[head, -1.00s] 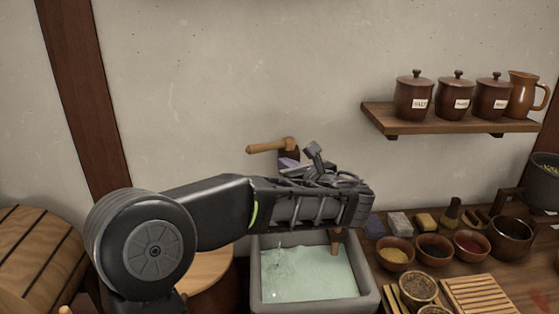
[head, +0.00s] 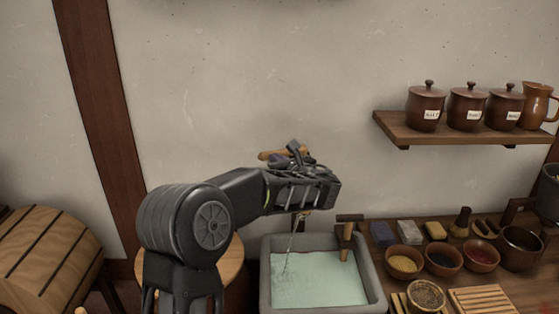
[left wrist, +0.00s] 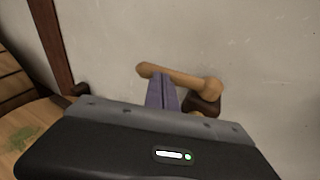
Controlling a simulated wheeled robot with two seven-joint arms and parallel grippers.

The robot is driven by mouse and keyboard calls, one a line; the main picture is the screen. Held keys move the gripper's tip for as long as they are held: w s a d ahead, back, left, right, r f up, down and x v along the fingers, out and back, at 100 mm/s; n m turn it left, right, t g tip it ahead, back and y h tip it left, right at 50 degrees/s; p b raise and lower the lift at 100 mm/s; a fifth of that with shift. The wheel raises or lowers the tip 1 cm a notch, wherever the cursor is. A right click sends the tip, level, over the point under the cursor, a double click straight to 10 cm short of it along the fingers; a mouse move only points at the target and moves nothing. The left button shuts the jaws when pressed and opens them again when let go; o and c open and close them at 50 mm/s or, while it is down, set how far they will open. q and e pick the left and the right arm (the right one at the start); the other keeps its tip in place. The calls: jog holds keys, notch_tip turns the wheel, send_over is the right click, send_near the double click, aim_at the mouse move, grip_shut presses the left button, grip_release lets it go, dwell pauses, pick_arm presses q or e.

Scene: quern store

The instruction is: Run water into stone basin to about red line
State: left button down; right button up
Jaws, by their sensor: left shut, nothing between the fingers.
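The grey stone basin (head: 374,283) stands below my left arm and holds pale green water (head: 318,280). A thin stream of water (head: 291,245) falls into its left part. I cannot make out a red line. The tap's wooden lever (head: 270,154) is partly hidden behind my left gripper (head: 298,153) in the head view. In the left wrist view, the lever (left wrist: 178,76) lies across the purple fingertips (left wrist: 162,84), with the brown tap body (left wrist: 205,104) to their right. My left gripper is shut and empty, at or against the lever; contact is unclear. My right gripper is not in view.
A wooden hammer-shaped piece (head: 346,238) stands at the basin's back edge. Bowls, including one of yellow powder (head: 404,262), and small blocks crowd the counter at right. A shelf (head: 440,129) with lidded jars is above. A barrel (head: 45,262) is at left.

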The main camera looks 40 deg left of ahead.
aim_at(268, 153)
pick_arm(q)
jog(key=a, duration=0.1)
jog(key=w+a, duration=0.1)
jog(key=a, duration=0.1)
jog(key=shift+a+b, duration=0.3)
jog(key=shift+a+r, duration=0.1)
jog(key=shift+r, duration=0.05)
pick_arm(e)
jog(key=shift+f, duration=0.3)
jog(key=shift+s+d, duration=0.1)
